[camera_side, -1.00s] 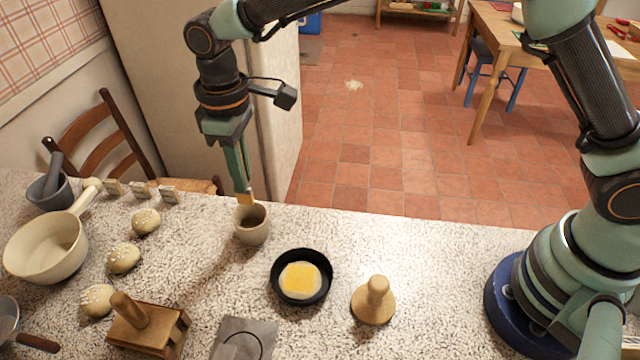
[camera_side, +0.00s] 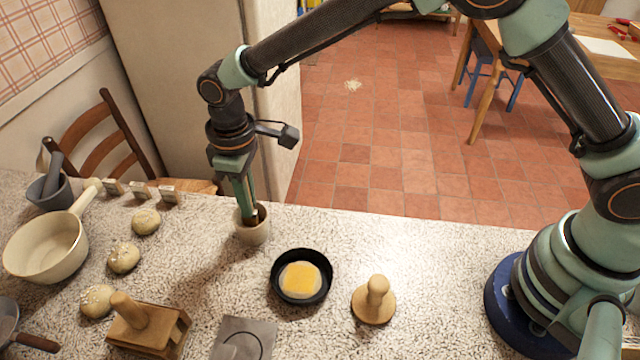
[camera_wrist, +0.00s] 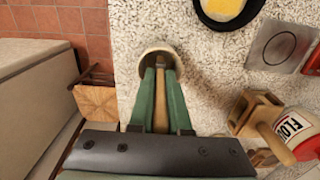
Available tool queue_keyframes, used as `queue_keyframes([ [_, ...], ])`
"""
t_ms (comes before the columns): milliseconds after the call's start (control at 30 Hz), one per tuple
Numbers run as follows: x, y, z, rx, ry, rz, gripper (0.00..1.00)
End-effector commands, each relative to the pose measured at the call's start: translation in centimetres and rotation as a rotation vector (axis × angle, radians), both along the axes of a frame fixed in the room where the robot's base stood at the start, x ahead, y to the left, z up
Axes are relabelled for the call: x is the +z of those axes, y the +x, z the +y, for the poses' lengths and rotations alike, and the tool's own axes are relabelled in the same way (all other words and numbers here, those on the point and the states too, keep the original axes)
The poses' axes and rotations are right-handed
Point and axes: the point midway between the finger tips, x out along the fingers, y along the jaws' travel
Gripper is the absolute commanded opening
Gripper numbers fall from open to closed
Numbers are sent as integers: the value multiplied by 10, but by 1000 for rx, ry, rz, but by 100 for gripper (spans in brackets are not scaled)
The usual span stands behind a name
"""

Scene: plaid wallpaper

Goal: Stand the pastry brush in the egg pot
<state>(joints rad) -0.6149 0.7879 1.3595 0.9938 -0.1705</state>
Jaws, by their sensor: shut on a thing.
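The egg pot (camera_side: 252,236) is a small beige cup standing near the far edge of the counter. My gripper (camera_side: 250,212) points down at its mouth, with the fingertips at or just inside the rim. It is shut on the pastry brush, whose wooden handle (camera_wrist: 160,105) lies between the green fingers in the wrist view. The brush's lower end goes into the egg pot (camera_wrist: 146,70), and the brush looks close to upright. Its bristles are hidden, so I cannot tell whether they touch the bottom.
A black pan (camera_side: 303,254) with yellow food stands right of the pot, near a wooden stamp (camera_side: 376,300). Several dough balls (camera_side: 124,258), a cream saucepan (camera_side: 45,258) and a wooden press (camera_side: 145,335) lie left. The counter just right of the pot is clear.

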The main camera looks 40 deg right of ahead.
Motion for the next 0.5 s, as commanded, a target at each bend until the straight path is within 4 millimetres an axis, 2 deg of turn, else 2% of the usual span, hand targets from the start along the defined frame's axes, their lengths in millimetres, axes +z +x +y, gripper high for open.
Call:
queue_keyframes([
  [333,-2,0,0,0,0,0,0],
  [367,-2,0,0,0,0,0,19],
  [433,-2,0,0,0,0,0,46],
  [467,-2,0,0,0,0,0,50],
  [500,-1,0,0,0,0,0,50],
])
